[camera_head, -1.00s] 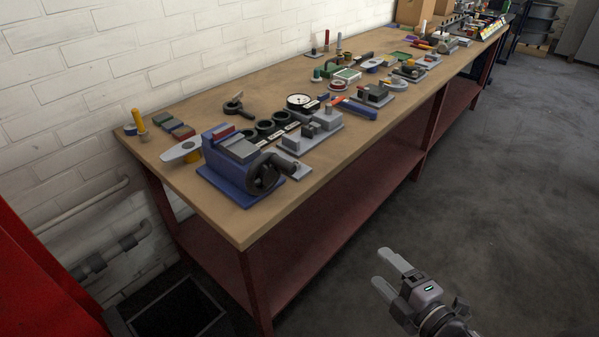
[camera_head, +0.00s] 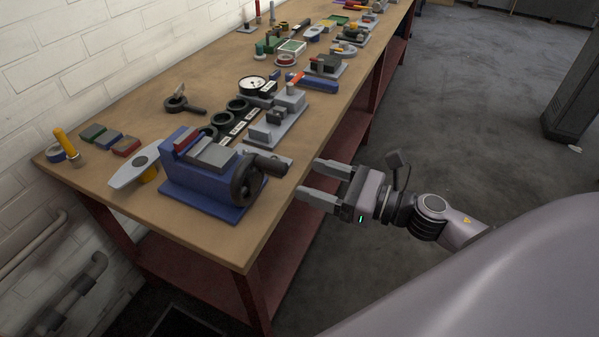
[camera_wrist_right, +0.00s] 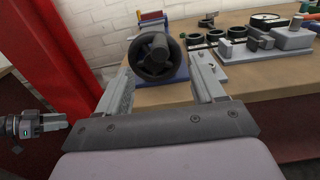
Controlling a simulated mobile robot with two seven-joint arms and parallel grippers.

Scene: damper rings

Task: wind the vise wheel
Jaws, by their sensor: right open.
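The blue vise (camera_head: 205,175) sits near the front corner of the wooden bench. Its dark round wheel (camera_head: 247,180) faces the bench's front edge, with a dark handle reaching out to the right. My right gripper (camera_head: 306,180) is open and empty, just off the bench edge, to the right of the wheel and apart from it. In the right wrist view, the wheel (camera_wrist_right: 154,56) shows ahead between the two spread fingers (camera_wrist_right: 160,88), with the vise body behind it. My left gripper is not in the head view; an arm with a gripper-like end (camera_wrist_right: 40,125) shows at the left of the right wrist view.
The bench top (camera_head: 130,205) carries a row of black rings (camera_head: 222,118), a grey block fixture (camera_head: 280,117), a white dial (camera_head: 253,84) and a grey paddle-shaped piece (camera_head: 134,167) around the vise.

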